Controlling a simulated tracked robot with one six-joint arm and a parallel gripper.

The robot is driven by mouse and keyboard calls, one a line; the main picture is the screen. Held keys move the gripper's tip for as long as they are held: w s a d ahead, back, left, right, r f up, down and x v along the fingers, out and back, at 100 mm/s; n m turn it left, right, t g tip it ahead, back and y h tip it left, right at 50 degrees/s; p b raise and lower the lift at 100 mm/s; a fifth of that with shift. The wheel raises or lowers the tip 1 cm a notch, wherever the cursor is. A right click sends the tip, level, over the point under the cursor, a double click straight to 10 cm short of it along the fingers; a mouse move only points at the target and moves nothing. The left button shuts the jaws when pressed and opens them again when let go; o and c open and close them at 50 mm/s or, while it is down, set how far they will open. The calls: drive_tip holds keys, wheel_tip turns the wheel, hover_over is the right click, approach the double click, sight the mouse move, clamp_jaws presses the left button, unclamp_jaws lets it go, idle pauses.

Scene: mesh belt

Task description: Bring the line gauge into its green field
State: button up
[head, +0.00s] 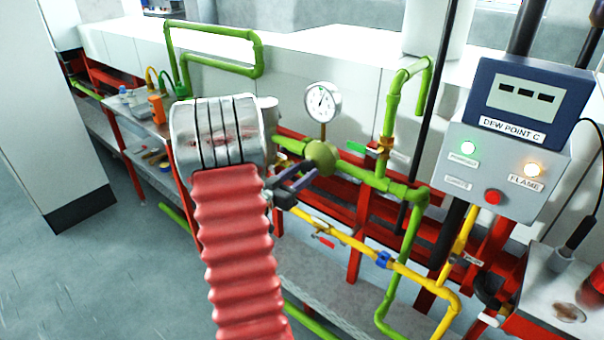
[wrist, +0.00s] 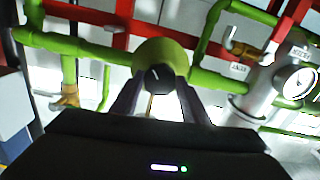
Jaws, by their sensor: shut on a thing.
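The line gauge (head: 323,101) is a round white dial on a short stem above the green pipe. Its needle points roughly upward; the field marks are too small to read. A rounded green regulator (head: 322,156) sits on the pipe below the gauge. My gripper (head: 308,178) reaches it from the front. In the wrist view the fingers are on both sides of the green regulator's knob (wrist: 160,64), shut on it. A dark mark with a pale line shows on the knob's face.
Yellow pipe (head: 330,233) with a red-handled valve runs below my gripper. A green pipe with a brass valve (head: 382,147) rises to the right. A dew point panel (head: 508,140) with lit green and orange lamps stands further right.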

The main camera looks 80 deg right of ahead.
drive_tip(key=shift+c, duration=1.1)
drive_tip(key=shift+m, duration=0.4)
drive_tip(key=shift+m, duration=2.5)
drive_tip(key=o, duration=1.1)
drive_tip(key=shift+c, duration=0.2)
drive_tip(key=shift+w+a, duration=0.1)
drive_tip(key=v, duration=1.3)
drive_tip(key=shift+a, duration=0.25)
